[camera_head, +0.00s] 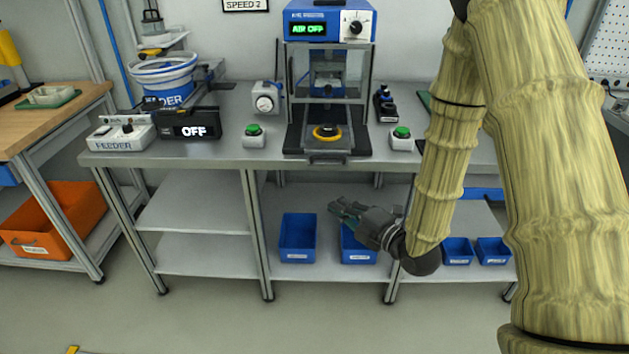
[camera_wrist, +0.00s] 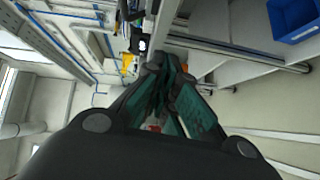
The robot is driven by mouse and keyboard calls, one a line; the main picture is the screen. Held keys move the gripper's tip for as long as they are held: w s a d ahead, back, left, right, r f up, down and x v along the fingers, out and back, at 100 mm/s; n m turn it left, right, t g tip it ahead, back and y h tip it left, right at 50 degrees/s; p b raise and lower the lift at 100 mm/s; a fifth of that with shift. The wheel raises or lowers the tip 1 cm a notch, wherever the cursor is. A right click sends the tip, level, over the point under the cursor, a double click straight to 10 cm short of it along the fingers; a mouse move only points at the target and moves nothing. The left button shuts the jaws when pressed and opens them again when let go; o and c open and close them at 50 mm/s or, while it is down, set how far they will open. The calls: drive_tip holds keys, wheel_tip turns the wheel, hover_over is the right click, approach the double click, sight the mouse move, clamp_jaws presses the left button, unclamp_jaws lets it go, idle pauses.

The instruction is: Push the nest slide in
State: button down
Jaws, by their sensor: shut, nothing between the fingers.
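The press (camera_head: 328,22) stands at the back middle of the bench, with a lit display reading "AIR OFF". The nest slide (camera_head: 316,141) is a dark plate at the press's foot, with a yellow ring (camera_head: 326,132) on it and a handle (camera_head: 328,157) at the bench's front edge. My gripper (camera_head: 338,208) is below the bench top, in front of the lower shelf, well apart from the slide. Its fingers are shut and empty; they also show in the wrist view (camera_wrist: 165,100). The slide cannot be made out in the wrist view.
Green buttons (camera_head: 254,131) and (camera_head: 401,133) flank the press. A feeder (camera_head: 165,75) with an "OFF" sign (camera_head: 193,131) stands left. Blue bins (camera_head: 297,238) sit on the lower shelf. An orange bin (camera_head: 60,221) is at far left.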

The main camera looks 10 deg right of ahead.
sight(318, 164)
drive_tip(key=w+a+r+n+p, duration=0.1)
drive_tip(key=w+a+r, duration=0.1)
drive_tip(key=w, duration=1.1)
drive_tip(key=shift+a+r+t+y+p, duration=0.15)
drive_tip(key=shift+a+t+y+p, duration=0.2)
drive_tip(key=shift+a, duration=0.5)
drive_tip(key=w, duration=0.2)
drive_tip(key=w+d+b, duration=0.1)
drive_tip(key=w, duration=0.1)
drive_tip(key=shift+w+d, duration=0.2)
drive_tip(key=shift+w, duration=0.2)
drive_tip(key=shift+s, duration=0.15)
